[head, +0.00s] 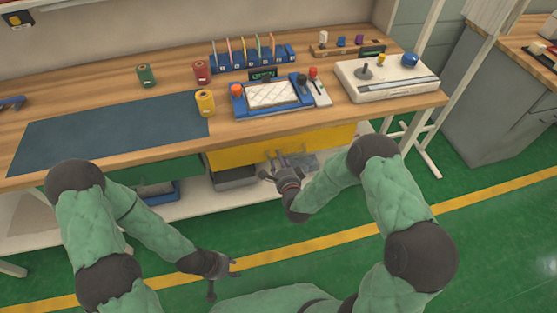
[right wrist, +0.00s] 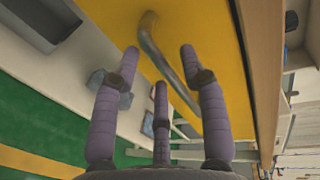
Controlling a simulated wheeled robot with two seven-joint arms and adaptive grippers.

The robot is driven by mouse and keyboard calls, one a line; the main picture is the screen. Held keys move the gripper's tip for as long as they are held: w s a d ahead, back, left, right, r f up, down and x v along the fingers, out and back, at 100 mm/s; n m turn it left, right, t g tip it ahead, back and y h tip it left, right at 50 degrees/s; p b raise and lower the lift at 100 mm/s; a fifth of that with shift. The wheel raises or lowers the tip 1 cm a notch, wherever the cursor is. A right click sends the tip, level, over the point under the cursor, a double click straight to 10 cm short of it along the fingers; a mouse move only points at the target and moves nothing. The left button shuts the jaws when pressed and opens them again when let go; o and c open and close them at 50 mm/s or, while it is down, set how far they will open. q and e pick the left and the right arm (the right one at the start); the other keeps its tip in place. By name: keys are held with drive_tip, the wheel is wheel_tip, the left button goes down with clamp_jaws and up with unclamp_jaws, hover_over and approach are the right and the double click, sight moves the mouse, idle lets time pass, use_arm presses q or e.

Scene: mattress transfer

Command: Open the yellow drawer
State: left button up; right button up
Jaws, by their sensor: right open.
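The yellow drawer (head: 325,141) is under the workbench's front edge, right of the green drawer, and looks closed. Its front (right wrist: 222,70) fills much of the right wrist view, with a grey metal bar handle (right wrist: 166,62) on it. My right gripper (head: 278,160) is at the drawer front. In the right wrist view its purple fingers (right wrist: 160,60) are spread open, and the handle shows between them. Whether any finger touches the handle cannot be told. My left gripper (head: 225,276) hangs low over the floor, away from the drawer, with its fingers apart and empty.
The wooden workbench (head: 120,92) holds a dark mat, coloured spools, a blue device and a white joystick box (head: 385,82). The green drawer (head: 165,168) is to the left. Grey bins (head: 236,178) stand on the lower shelf. The floor in front is clear.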

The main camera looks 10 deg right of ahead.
use_arm(q)
drive_tip(key=shift+f, duration=0.25)
use_arm(e)
drive_tip(key=shift+x, duration=0.85)
clamp_jaws()
drive_tip(key=shift+s, duration=0.1)
